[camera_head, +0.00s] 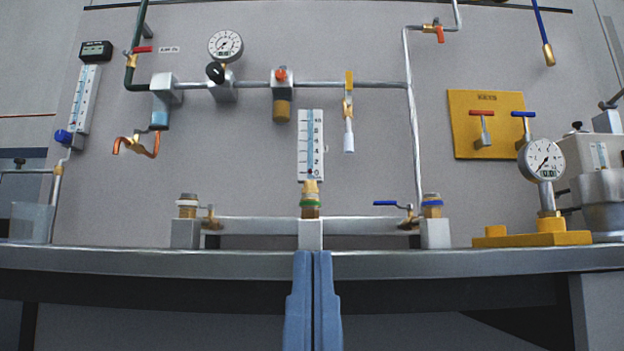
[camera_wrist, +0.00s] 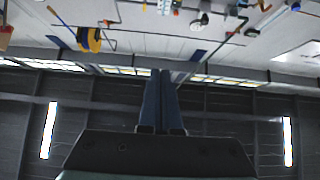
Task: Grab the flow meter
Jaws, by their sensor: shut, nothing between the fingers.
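An upright flow meter (camera_head: 310,145) with a white numbered scale and a blue stripe stands at the centre of the head view. Its brass fitting with a green ring (camera_head: 310,200) sits on a grey block on the bench. A second scaled tube meter (camera_head: 84,98), with a dark display on top and a blue knob below, is on the wall at the left. My gripper (camera_head: 313,258) points up at the bottom centre, its blue fingers together and empty, appearing below the central meter. The fingers also show closed in the wrist view (camera_wrist: 160,76).
The bench (camera_head: 150,262) crosses the view. Fittings with a blue lever valve (camera_head: 386,203) flank the central meter. A dial gauge (camera_head: 541,160) on a yellow base (camera_head: 530,239) stands right. Pipes and a gauge (camera_head: 225,46) hang on the wall above.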

